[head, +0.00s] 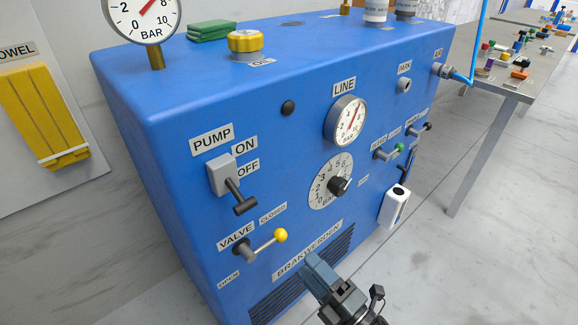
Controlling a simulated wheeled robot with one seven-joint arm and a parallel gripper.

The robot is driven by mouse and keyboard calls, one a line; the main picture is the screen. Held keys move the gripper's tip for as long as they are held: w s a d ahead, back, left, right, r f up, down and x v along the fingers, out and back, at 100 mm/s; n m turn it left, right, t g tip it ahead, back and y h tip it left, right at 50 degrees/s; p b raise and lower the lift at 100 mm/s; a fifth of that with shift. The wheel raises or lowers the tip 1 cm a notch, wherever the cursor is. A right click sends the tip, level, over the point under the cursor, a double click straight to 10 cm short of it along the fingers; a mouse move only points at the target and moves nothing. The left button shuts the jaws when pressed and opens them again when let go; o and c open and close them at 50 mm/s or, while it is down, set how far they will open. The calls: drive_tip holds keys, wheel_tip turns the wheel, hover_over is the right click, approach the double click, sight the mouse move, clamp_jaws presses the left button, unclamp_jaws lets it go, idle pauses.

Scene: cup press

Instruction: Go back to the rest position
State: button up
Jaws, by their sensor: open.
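My gripper (320,278) is at the bottom of the head view, right of centre, in front of the lower part of a blue machine (180,110). Its blue-grey fingers point up and left toward the vent grille and the lower name label (307,250). It is open, and I see nothing held in it. I cannot tell how far it is from the panel. The rest of my arm runs out of the bottom edge.
The panel carries a pump lever (241,199) pointing down beside OFF, a yellow-balled valve lever (280,235), a black knob (337,186) and a line gauge (346,121). A white box (395,206) sits at right. The floor at right (480,260) is clear; a table (510,82) stands behind.

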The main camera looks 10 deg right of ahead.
drive_tip(key=shift+s, duration=0.1)
drive_tip(key=s+d+r+m+t+h, duration=0.1)
drive_tip(key=s+d+m+h, duration=0.2)
drive_tip(key=s+m, duration=0.35)
drive_tip(key=s+d+r+m+h, duration=0.1)
drive_tip(key=s+d+m+h, duration=0.2)
drive_tip(key=s, duration=0.6)
drive_tip(key=s+d+r+m+g+h, duration=0.1)
drive_tip(key=s+d+r+m+h, duration=0.2)
drive_tip(key=s+r+m, duration=0.5)
drive_tip(key=s+d+r+m+g+h, duration=0.2)
drive_tip(key=s+d+r+m, duration=0.15)
drive_tip(key=s+m, duration=0.55)
wheel_tip(320, 180, up, 16)
drive_tip(key=s+n+p, duration=0.1)
drive_tip(key=n+p, duration=0.1)
drive_tip(key=p, duration=1.4)
drive_tip(key=shift+s+a+r, duration=0.25)
drive_tip(key=shift+s, duration=0.15)
